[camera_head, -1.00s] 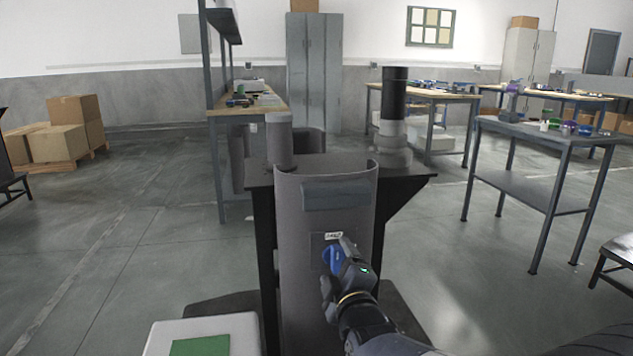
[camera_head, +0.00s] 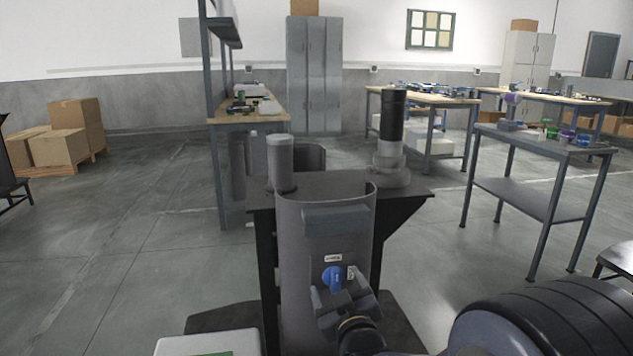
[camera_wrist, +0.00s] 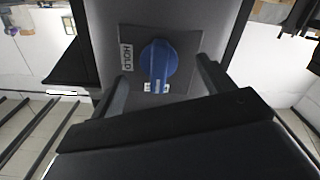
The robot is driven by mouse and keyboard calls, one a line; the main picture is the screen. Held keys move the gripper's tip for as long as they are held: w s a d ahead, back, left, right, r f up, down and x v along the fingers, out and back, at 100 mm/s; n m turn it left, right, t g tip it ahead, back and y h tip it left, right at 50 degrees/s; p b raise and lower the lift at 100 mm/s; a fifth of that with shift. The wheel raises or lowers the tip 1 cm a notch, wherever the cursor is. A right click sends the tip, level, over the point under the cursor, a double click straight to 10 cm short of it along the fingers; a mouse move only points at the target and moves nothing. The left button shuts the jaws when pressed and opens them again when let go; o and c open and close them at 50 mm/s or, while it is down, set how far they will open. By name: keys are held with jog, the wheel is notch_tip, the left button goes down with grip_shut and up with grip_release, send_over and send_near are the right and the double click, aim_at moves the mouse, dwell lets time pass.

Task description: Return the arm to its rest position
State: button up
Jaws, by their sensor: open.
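My gripper (camera_head: 345,296) is open in front of the grey curved column (camera_head: 299,265), just below a blue knob (camera_head: 331,278). In the wrist view my gripper (camera_wrist: 158,88) has its two fingers spread on either side of the blue knob (camera_wrist: 159,60), with nothing held. The knob sits on a dark plate (camera_wrist: 190,48) with a "HOLD" label (camera_wrist: 127,58) to its left and a small white label below, partly covered by the knob. I cannot tell whether the fingers touch the plate. My arm reaches in from the lower right of the head view.
A black stand (camera_head: 262,235) carries the column and a dark cylinder (camera_head: 391,117). A white box top (camera_head: 185,346) is at the lower left. A grey side table (camera_head: 540,150) stands right. Open floor (camera_head: 120,240) lies left, with cardboard boxes (camera_head: 63,145) beyond.

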jog(key=m+p, duration=0.3)
jog(key=m, duration=0.1)
jog(key=shift+d+r, duration=0.1)
jog(key=shift+r, duration=0.05)
jog(key=shift+s+d, duration=0.15)
jog(key=shift+s, duration=0.5)
